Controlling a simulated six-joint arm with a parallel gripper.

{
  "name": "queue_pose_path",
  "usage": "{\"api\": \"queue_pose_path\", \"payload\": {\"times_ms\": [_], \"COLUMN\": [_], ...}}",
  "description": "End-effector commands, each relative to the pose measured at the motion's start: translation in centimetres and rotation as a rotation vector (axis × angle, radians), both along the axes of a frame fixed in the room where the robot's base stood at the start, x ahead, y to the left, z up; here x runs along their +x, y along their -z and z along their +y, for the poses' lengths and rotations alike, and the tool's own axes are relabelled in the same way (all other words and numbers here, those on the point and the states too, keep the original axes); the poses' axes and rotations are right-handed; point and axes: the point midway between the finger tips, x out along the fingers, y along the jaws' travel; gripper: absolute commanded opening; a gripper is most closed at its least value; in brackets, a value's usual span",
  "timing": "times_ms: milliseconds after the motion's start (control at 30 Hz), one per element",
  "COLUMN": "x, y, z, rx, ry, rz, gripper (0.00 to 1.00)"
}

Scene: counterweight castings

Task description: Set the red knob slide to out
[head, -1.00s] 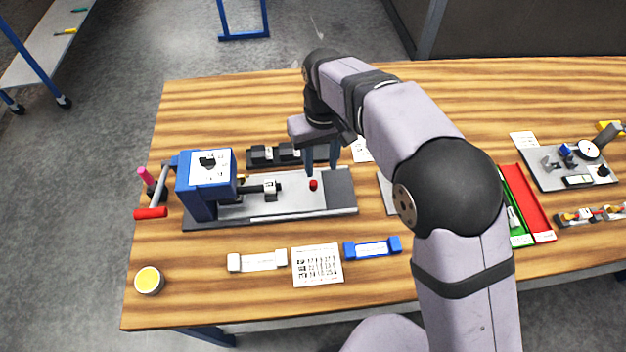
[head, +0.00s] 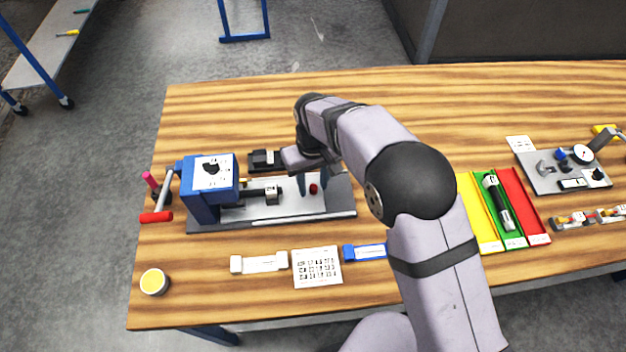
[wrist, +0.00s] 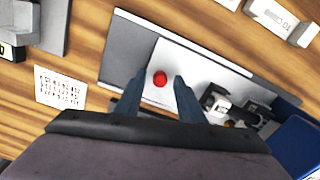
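The red knob (head: 313,188) is a small round knob on the light plate of the blue machine's slide (head: 285,206). In the wrist view the red knob (wrist: 160,79) sits ahead of my fingertips, between their lines, with plate showing around it. My gripper (head: 314,187) is low over the plate, its fingers apart on either side of the knob in the head view. Whether a finger touches the knob I cannot tell.
The blue machine head (head: 208,187) with a red-handled lever (head: 157,216) stands left of the knob. A black block (head: 265,160) lies behind the slide. A printed card (head: 317,267), a white gauge (head: 259,263) and a blue gauge (head: 364,252) lie in front. Coloured trays (head: 505,212) are at right.

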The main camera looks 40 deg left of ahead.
Motion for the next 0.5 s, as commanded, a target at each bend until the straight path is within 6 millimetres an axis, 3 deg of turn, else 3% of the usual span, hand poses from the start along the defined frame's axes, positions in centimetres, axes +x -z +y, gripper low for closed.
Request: {"api": "queue_pose_path", "payload": {"times_ms": [333,500], "x": [0.00,0.00], "y": [0.45,0.43], "z": [0.00,0.00], "rx": [0.001,0.001], "ry": [0.000,0.000], "rz": [-0.001,-0.001], "gripper": [0.35,0.00]}}
